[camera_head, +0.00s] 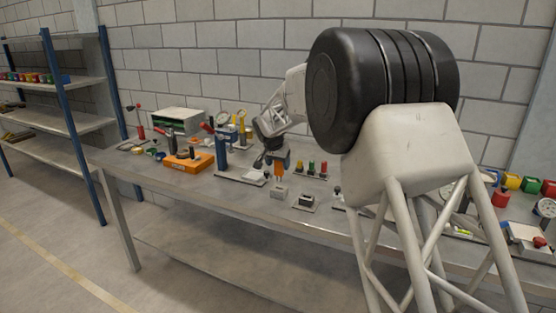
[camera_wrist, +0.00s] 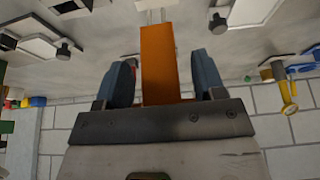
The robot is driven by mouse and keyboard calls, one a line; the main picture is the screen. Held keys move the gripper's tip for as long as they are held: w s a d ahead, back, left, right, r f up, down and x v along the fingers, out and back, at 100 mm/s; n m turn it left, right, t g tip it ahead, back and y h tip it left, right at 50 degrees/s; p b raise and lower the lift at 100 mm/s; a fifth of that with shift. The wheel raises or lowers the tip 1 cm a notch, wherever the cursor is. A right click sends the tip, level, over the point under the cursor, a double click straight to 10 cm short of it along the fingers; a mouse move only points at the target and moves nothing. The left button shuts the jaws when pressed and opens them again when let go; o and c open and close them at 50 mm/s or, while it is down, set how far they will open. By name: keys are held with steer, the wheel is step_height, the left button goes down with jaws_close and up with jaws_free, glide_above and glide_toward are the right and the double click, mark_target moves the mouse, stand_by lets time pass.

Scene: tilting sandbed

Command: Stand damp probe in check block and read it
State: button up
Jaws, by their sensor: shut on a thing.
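My gripper (camera_head: 274,162) is shut on the orange damp probe (camera_head: 280,168) above the front part of the bench. In the wrist view the orange body (camera_wrist: 159,60) stands between my two blue-grey fingers (camera_wrist: 161,78), with pale thin prongs (camera_wrist: 154,16) at its far end. In the head view the probe points downward and looks about upright. A small pale block (camera_head: 280,192) is directly below it; this looks like the check block. I cannot tell whether the prongs touch it or are in it. No readout on the probe can be made out.
A dark small box on a plate (camera_head: 306,201) sits just right of the block. Red, yellow and green pieces (camera_head: 311,168) stand behind it. A blue upright post (camera_head: 222,153) and an orange holder (camera_head: 188,161) are to the left. The bench front edge is close.

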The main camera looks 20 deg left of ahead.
mark_target(278, 174)
steer(key=shift+f, duration=1.05)
steer(key=shift+f, duration=1.9)
stand_by(1.1)
stand_by(0.9)
steer(key=o, duration=1.1)
steer(key=shift+r, duration=4)
